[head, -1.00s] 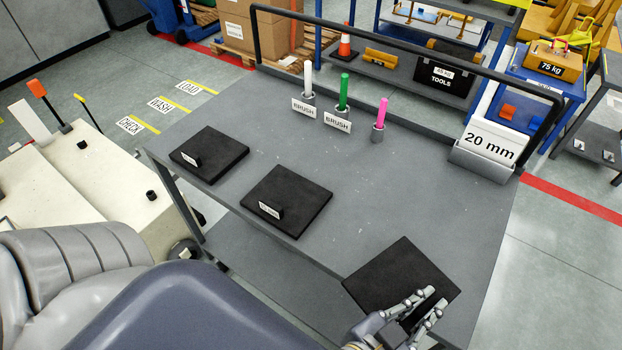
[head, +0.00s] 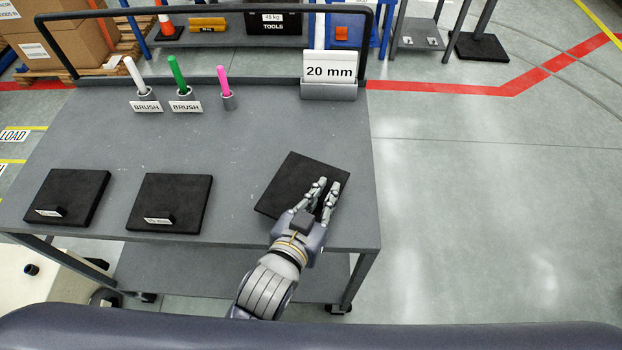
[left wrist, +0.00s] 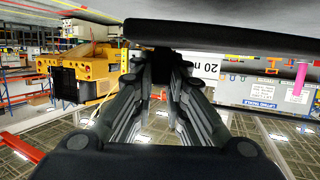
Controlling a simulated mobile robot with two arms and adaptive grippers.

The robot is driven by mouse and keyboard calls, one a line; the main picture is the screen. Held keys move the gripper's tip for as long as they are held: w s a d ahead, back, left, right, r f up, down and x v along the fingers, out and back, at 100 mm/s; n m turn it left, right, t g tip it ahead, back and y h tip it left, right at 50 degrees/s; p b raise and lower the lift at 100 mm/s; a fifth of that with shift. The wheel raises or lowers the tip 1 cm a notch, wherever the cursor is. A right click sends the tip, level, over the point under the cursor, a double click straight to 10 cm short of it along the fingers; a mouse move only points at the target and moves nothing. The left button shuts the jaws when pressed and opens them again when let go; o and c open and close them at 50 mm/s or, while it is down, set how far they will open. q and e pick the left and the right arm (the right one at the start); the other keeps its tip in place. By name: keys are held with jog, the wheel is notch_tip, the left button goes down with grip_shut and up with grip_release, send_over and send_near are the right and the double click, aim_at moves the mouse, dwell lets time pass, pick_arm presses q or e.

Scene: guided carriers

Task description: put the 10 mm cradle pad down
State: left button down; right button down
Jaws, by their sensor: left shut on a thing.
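My left gripper (head: 325,194) is shut on a flat black square pad (head: 291,172), gripping it near its right side. I take this as the 10 mm cradle pad; its label is hidden by the hand. The pad is over the front right part of the grey table (head: 250,130), turned at an angle to the table edges. In the left wrist view the pad (left wrist: 225,40) is a dark slab across the fingertips (left wrist: 168,65). I cannot tell whether it touches the table. My right gripper is not in view.
Two more black pads with small labels lie to the left, one in the middle (head: 170,195) and one at far left (head: 70,190). Brushes in holders (head: 180,95) and a 20 mm card box (head: 329,88) stand along the back rail. The table between is clear.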

aim_at(307, 191)
pick_arm(q)
jog(key=w, duration=0.1)
jog(key=w+a, duration=0.1)
jog(key=w, duration=0.1)
jog(key=w+a+p, duration=0.1)
jog(key=shift+w+a, duration=0.1)
jog(key=shift+w, duration=0.15)
jog(key=shift+w+a+f, duration=0.2)
jog(key=shift+w+a, duration=0.05)
jog(key=shift+w, duration=0.25)
notch_tip(307, 191, down, 3)
jog(key=shift+r, duration=0.15)
jog(key=shift+f, duration=0.4)
jog(key=c, duration=1.6)
grip_release()
jog(key=shift+s+f, duration=0.1)
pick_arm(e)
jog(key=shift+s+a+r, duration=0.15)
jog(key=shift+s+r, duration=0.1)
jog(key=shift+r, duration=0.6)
